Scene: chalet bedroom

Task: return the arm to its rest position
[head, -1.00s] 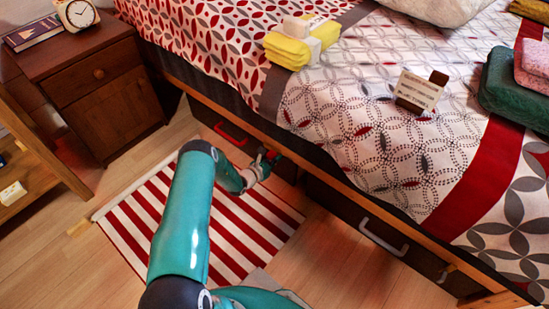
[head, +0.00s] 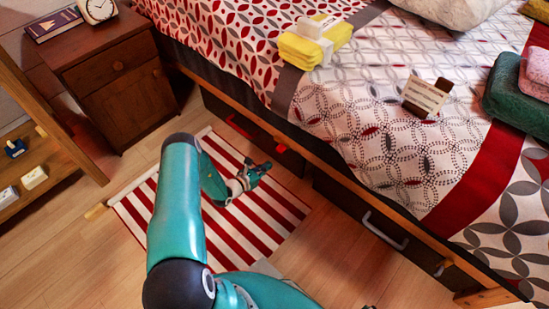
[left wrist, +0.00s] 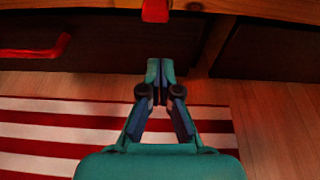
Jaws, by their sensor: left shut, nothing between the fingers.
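My left arm (head: 178,210) comes in from the bottom of the head view and reaches over the striped rug. My left gripper (head: 262,168) is above the rug, in front of the bed's drawers, and holds nothing. In the left wrist view the left gripper (left wrist: 160,70) is shut, its fingertips together, pointing toward the dark drawer fronts. My right gripper does not show in either view.
The bed's drawers have a red handle (head: 238,127) and a grey handle (head: 385,232). A red and white striped rug (head: 228,240) lies on the wooden floor. A nightstand (head: 115,75) stands at the back left, a wooden shelf (head: 50,135) at the left.

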